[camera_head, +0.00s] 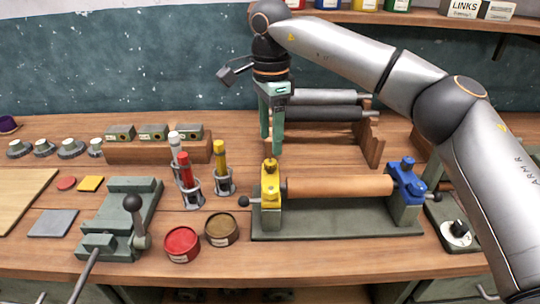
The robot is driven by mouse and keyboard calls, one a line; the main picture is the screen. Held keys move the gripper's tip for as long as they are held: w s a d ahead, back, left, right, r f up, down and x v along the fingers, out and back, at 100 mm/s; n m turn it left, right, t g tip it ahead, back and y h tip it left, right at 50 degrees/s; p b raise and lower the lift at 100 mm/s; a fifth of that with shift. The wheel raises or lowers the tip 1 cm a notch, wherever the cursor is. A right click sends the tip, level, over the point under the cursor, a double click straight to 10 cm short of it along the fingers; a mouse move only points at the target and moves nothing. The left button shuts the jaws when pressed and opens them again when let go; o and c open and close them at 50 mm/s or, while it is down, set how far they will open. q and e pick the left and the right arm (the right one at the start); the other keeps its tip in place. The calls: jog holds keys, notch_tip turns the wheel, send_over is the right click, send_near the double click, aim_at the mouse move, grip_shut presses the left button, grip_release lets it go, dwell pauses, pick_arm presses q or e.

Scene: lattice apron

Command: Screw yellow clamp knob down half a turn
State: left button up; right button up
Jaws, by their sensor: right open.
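The yellow clamp (271,192) stands at the left end of a roller fixture, with its yellow knob (269,167) on top. A brown roller (340,186) runs from it to a blue clamp (406,180) at the right end. My right gripper (271,152) points straight down with its green fingers open, its tips right at or just above the yellow knob. I cannot tell whether the fingers touch the knob. My left gripper is not in view.
Red and yellow tubes (220,155) in wire holders stand left of the fixture, with a red tin (182,243) and a brown tin (221,229) in front. A rack with dark rollers (325,114) stands behind. A green press (125,215) is farther left.

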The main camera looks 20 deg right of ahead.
aim_at(270, 161)
notch_tip(270, 161, down, 6)
jog(key=shift+r, duration=0.15)
jog(key=shift+c, duration=0.3)
grip_shut()
dwell(0.4)
